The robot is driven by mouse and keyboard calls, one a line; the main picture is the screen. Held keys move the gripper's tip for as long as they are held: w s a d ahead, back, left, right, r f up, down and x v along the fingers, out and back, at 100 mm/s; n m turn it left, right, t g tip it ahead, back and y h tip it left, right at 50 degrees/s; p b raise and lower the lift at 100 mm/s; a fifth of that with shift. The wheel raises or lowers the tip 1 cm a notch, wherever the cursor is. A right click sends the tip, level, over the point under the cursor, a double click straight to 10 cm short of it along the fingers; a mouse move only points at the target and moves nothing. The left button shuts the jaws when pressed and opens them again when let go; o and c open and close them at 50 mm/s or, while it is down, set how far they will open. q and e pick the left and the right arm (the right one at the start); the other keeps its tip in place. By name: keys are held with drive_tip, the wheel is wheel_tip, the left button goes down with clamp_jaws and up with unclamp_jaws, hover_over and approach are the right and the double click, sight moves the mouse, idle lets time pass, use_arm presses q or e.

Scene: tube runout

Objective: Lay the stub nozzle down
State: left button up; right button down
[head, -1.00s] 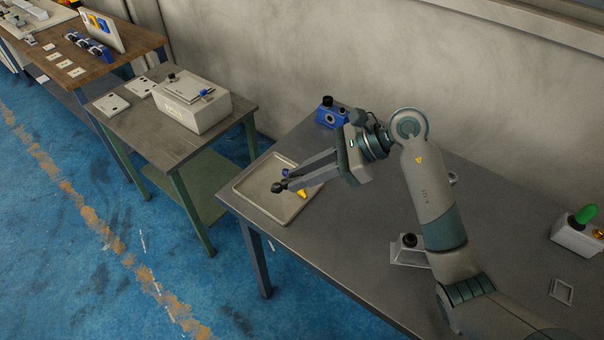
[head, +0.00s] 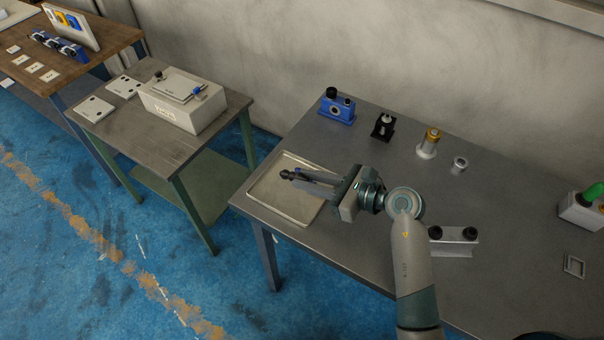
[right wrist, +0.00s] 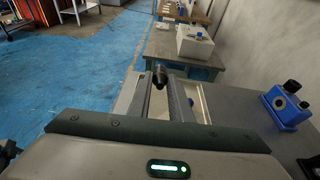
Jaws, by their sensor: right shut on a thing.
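My right gripper (head: 296,176) is shut on a small dark piece, which I take to be the stub nozzle (head: 287,174). The nozzle sticks out past the fingertips, over the beige tray (head: 262,206) on the grey bench. In the right wrist view the nozzle (right wrist: 159,69) shows dark and rounded between the finger ends (right wrist: 158,80). Its height above the tray is hard to tell. My left gripper is not in view.
A blue block (head: 337,107), a black fixture (head: 384,126), a brass-topped white piece (head: 428,143) and a small ring-like piece (head: 459,165) stand along the bench's back. A metal bracket (head: 455,242) is right of my wrist. A wooden side table (head: 140,125) holds a white box (head: 182,103).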

sight(308, 208)
drive_tip(key=shift+d, duration=0.1)
drive_tip(key=shift+s, duration=0.1)
idle(0.3)
drive_tip(key=shift+f+b, duration=3.15)
drive_tip(key=shift+f, duration=0.75)
drive_tip(key=shift+f+b, duration=0.6)
drive_tip(key=shift+f, duration=0.2)
drive_tip(key=c, duration=1.5)
unclamp_jaws()
drive_tip(key=shift+o, duration=0.2)
drive_tip(key=o, duration=0.6)
drive_tip(key=shift+c, duration=0.2)
drive_tip(key=shift+r, duration=0.2)
